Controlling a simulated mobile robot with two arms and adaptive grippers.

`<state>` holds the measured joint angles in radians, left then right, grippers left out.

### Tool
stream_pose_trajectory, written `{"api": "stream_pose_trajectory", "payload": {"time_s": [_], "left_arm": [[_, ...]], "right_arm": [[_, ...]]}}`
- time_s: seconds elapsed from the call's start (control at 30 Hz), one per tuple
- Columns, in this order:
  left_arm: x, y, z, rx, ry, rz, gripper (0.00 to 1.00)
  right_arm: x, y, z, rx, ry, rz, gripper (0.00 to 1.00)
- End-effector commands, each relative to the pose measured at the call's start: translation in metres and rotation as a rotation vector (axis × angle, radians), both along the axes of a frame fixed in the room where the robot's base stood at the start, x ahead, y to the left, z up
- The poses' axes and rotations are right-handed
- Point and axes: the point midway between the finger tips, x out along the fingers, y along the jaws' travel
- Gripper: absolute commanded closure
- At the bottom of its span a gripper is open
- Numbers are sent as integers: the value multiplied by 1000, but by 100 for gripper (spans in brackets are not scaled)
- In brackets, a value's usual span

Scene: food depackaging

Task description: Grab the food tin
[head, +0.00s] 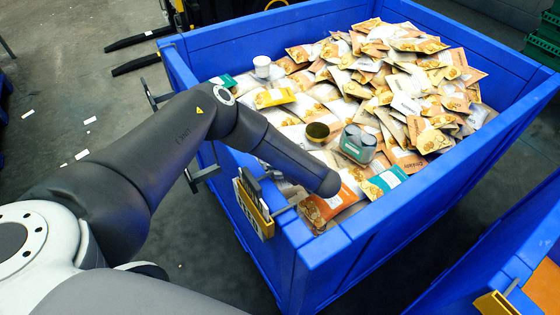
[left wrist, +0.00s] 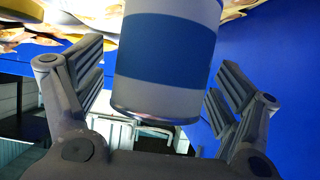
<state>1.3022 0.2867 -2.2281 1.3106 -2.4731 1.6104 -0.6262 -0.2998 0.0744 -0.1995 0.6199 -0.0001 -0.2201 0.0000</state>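A food tin (left wrist: 165,55) with a blue and white label and a metal rim fills the middle of the left wrist view. My left gripper (left wrist: 157,85) has its fingers spread on either side of it, with visible gaps, so it is open. In the head view my left arm reaches over the near side of the crate, and its gripper and this tin cannot be made out. My right gripper is not in view.
The blue crate (head: 415,225) has high walls and holds many flat food packets (head: 400,60). Another blue crate (head: 480,262) stands at the lower right. In the left wrist view a blue wall (left wrist: 275,60) lies close beyond the right finger.

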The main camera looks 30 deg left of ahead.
Motion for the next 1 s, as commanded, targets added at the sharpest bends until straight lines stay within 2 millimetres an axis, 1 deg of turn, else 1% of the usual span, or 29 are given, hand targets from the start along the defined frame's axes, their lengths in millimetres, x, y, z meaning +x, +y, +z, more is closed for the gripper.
{"api": "stream_pose_trajectory", "payload": {"time_s": [0.03, 0.4, 0.43, 0.63, 0.73, 0.87, 1.0], "left_arm": [[0, 0, 0, 0, 0, 0, 21], [0, 0, 0, 0, 0, 0, 69], [0, 0, 1, 0, -1, 0, 71], [1, 0, 2, 0, -2, 1, 71], [1, 0, 7, 0, -3, 1, 71], [1, 0, 25, -1, -4, 0, 71], [1, 0, 52, -1, -4, 0, 71]], "right_arm": [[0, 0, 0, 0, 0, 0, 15], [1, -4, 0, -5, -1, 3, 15], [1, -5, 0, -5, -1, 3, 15], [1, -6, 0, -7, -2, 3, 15], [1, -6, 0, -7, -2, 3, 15], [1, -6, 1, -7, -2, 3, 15], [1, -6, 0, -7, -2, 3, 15]]}}
